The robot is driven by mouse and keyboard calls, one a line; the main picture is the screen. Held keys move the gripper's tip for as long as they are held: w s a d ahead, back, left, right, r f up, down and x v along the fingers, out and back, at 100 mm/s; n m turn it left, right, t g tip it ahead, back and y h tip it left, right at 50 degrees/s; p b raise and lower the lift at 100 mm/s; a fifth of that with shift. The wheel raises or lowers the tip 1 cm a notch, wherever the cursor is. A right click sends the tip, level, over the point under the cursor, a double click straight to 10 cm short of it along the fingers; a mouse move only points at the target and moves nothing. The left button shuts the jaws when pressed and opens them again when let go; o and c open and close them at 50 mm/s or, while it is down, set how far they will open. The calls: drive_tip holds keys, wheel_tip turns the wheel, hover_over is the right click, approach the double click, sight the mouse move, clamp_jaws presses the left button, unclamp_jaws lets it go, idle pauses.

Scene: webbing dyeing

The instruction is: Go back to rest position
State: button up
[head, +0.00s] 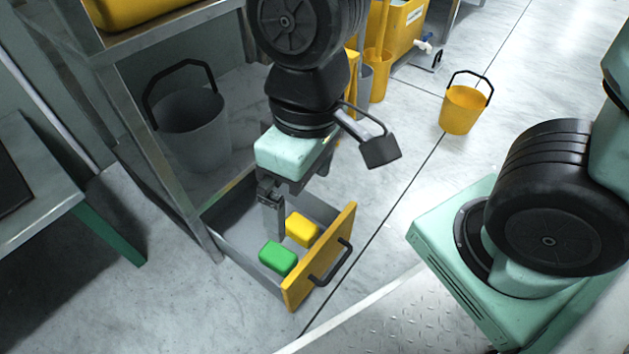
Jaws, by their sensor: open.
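My gripper (272,208) points down over the open drawer, its visible finger reaching down inside the drawer's opening. It is open and holds nothing that I can see; its other finger is mostly hidden. The grey drawer with a yellow front (322,262) and a black handle (331,264) is pulled out. Inside it lie a green block (278,258) and a yellow block (302,229), close to each other, just right of and below my finger.
A metal shelf frame (160,152) with a grey bucket (195,131) stands left of my arm. A yellow bucket (462,109) stands on the floor at right. A yellow cart (402,33) is behind. A table (50,222) is at far left. Floor between drawer and yellow bucket is clear.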

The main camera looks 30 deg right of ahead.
drive_tip(key=shift+s+d+r+n, duration=0.4)
drive_tip(key=shift+s+d+n, duration=0.1)
drive_tip(key=shift+s+d, duration=0.15)
drive_tip(key=shift+r, duration=0.1)
wheel_tip(320, 180, up, 47)
drive_tip(key=p, duration=4.7)
